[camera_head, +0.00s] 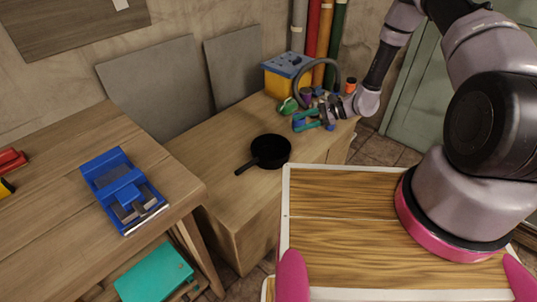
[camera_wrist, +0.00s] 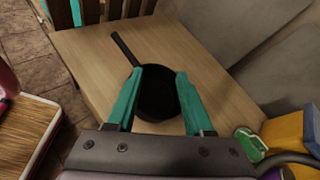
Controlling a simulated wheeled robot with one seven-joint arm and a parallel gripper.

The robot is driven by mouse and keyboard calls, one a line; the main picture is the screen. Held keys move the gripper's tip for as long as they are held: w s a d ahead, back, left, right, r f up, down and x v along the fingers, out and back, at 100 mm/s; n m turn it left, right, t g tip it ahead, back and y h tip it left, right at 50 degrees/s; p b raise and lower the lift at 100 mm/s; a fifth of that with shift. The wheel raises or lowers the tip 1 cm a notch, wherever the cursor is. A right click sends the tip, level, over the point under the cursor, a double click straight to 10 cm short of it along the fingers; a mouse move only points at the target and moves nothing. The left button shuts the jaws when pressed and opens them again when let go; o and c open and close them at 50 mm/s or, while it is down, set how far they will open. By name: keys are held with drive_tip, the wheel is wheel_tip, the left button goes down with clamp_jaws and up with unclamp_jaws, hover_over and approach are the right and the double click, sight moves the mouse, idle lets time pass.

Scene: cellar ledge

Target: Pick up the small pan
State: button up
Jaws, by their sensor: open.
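The small pan (camera_head: 270,151) is black and sits upright on the wooden ledge in the head view, its handle pointing to the lower left. My gripper (camera_head: 308,121) is at the back right of the pan, above the ledge's far end, apart from it. In the wrist view the small pan (camera_wrist: 158,92) lies beyond my gripper (camera_wrist: 155,74), whose teal fingers are spread and empty. The fingers overlap the pan's edges in that picture, hiding part of its rim. The handle reaches to the upper left there.
A blue and yellow box (camera_head: 286,74) and coloured rolls (camera_head: 325,45) stand at the back of the ledge. Small items, one of them green (camera_head: 288,106), lie near my gripper. A blue vise-like tool (camera_head: 124,190) is on the left bench. The ledge around the pan is clear.

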sight(270, 160)
drive_tip(key=s+a+f+m, duration=0.1)
drive_tip(key=a+f, duration=0.1)
drive_tip(key=f, duration=0.3)
drive_tip(key=s+a+f+m+t, duration=0.1)
drive_tip(key=f, duration=0.4)
drive_tip(key=s+a+f+m, duration=0.1)
drive_tip(key=s+a+f, duration=0.1)
drive_tip(key=f, duration=0.3)
drive_tip(key=shift+a+m, duration=0.3)
drive_tip(key=shift+t, duration=0.3)
drive_tip(key=x, duration=0.6)
drive_tip(key=shift+r, duration=0.1)
clamp_jaws()
